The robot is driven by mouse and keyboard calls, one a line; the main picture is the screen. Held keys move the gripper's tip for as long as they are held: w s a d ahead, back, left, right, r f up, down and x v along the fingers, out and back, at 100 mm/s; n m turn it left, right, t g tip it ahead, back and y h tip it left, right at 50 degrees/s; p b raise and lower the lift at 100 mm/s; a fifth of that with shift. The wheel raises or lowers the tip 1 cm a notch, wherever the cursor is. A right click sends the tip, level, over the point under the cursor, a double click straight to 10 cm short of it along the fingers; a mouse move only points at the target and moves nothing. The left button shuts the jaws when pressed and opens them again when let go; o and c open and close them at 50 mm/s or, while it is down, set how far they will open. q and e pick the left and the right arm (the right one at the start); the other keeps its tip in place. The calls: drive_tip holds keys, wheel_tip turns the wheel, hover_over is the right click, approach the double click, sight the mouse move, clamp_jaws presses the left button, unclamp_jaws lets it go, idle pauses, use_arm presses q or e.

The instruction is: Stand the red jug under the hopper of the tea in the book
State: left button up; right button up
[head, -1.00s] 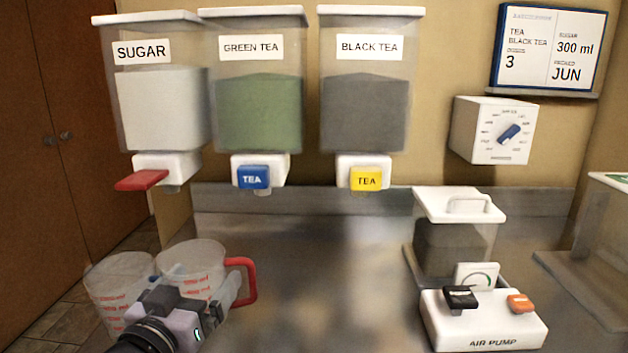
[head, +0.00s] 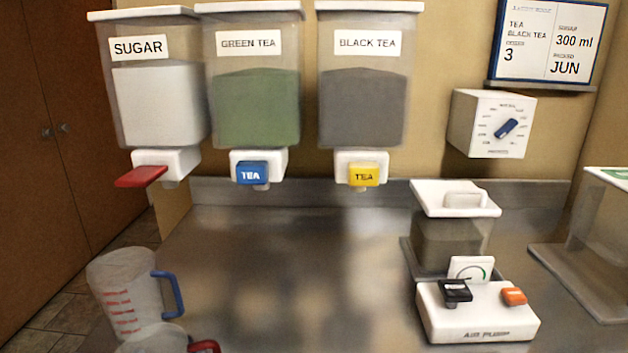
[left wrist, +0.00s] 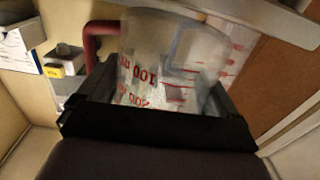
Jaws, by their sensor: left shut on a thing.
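The red jug (head: 152,341) is clear with a red handle. It is at the bottom left edge of the head view, mostly cut off, in front of the blue-handled jug (head: 128,290). In the left wrist view my left gripper (left wrist: 155,98) is shut on the red jug (left wrist: 150,62), whose red markings and red handle show. Whether it touches the counter cannot be seen. The book (head: 548,42) reads "TEA BLACK TEA", sugar 300 ml, 3 doses, JUN. The black tea hopper (head: 362,105) has a yellow TEA lever (head: 363,174). My right gripper is not in view.
Sugar (head: 158,105) and green tea (head: 253,105) hoppers hang left of the black tea one. The air pump (head: 478,315) and a lidded container (head: 453,240) stand at right. The steel counter (head: 290,270) is clear below the hoppers.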

sight(168, 330)
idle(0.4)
use_arm(q)
wheel_tip(168, 330, up, 4)
drive_tip(key=shift+r, duration=0.1)
drive_tip(key=shift+f, duration=2.1)
